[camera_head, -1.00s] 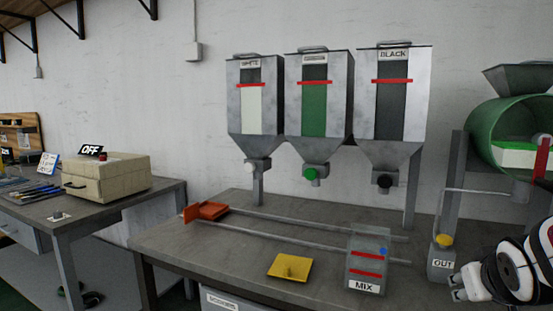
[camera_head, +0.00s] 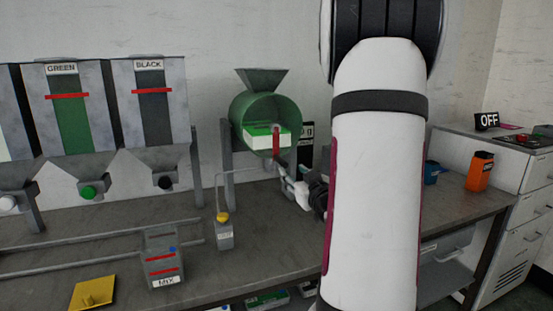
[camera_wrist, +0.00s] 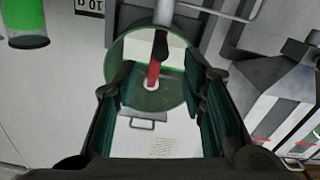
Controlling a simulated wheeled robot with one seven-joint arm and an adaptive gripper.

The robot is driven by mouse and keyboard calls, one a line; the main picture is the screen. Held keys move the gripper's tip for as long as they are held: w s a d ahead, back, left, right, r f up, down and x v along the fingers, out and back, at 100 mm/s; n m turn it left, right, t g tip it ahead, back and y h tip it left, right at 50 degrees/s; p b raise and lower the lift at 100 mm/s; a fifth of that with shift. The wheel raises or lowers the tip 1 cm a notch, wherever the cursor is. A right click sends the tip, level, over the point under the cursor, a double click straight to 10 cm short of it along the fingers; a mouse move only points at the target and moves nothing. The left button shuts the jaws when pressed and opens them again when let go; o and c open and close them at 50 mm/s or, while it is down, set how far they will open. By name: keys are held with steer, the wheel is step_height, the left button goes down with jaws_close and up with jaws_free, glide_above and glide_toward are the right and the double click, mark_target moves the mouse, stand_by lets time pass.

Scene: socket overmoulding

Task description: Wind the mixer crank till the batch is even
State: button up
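The mixer is a green drum (camera_head: 240,112) with a hopper on top, standing on the bench behind the mix box. A red crank arm (camera_head: 276,138) hangs down its front, and a white-and-green panel (camera_head: 258,137) shows in the drum's opening. My gripper (camera_head: 284,172) is by the lower end of the crank, partly hidden by my arm. In the wrist view my gripper (camera_wrist: 160,78) has its fingers spread wide. The red crank arm (camera_wrist: 154,74) and its black grip (camera_wrist: 160,44) show between and beyond them. I cannot tell whether a finger touches the crank.
GREEN and BLACK hoppers (camera_head: 70,105) stand at left. The MIX box (camera_head: 163,257), a yellow tray (camera_head: 93,292) and a yellow-knobbed box (camera_head: 224,236) are on the bench. An orange container (camera_head: 480,170) and blue cup (camera_head: 432,172) are at right.

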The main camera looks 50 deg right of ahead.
mark_target(279, 157)
steer(key=x, duration=1.2)
steer(key=shift+s, duration=0.1)
steer(key=shift+c, duration=0.6)
steer(key=shift+r, duration=0.1)
jaws_close()
